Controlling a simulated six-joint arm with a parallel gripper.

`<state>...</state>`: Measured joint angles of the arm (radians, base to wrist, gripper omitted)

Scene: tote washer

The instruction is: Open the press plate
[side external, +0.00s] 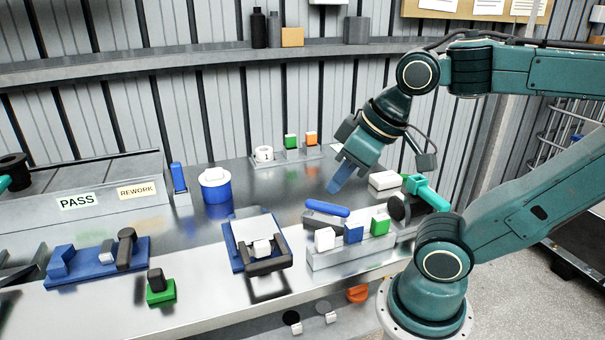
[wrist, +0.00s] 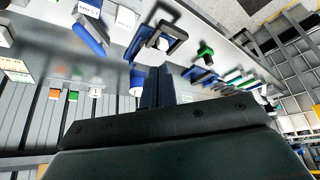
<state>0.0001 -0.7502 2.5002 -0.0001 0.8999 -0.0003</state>
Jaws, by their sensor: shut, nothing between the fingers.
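The press-like fixture (side external: 234,252) sits on the bench near the middle, with a blue base and a light top. A dark U-shaped frame (side external: 268,266), which looks like the press plate, lies low over its front part, around a white block (side external: 262,247). I cannot tell how far the plate is raised. The frame also shows in the wrist view (wrist: 178,48). My gripper (side external: 335,188) has blue fingers, shut and empty, pointing down above the bench, behind and to the right of the fixture and apart from it. The fingers also show in the wrist view (wrist: 158,70).
A grey rack (side external: 340,256) with white, blue and green blocks stands right of the fixture, a blue-handled part (side external: 327,210) behind it. A blue and white tub (side external: 217,192) stands at back left. A blue tray (side external: 85,270) and green block (side external: 160,294) lie left.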

